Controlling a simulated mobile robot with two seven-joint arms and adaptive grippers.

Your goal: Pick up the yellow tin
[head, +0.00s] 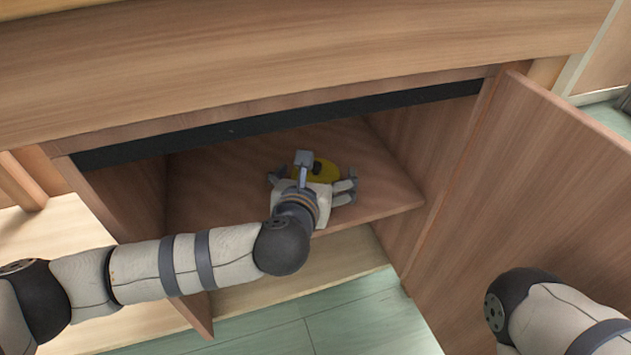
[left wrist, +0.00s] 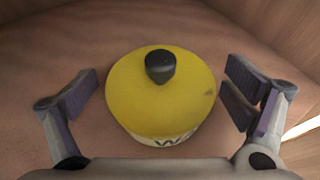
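The yellow tin (left wrist: 130,92) has a round yellow lid with a black knob (left wrist: 160,67) and a pale side with dark lettering. It stands on the wooden shelf inside the open cabinet. In the head view the yellow tin (head: 326,168) is partly hidden behind my left gripper (head: 312,178).
The cabinet shelf (head: 215,187) is otherwise clear around the tin. A dark strip (head: 240,127) runs along the top of the opening. An open door (head: 545,190) stands at the right. The green floor (head: 370,320) lies below.

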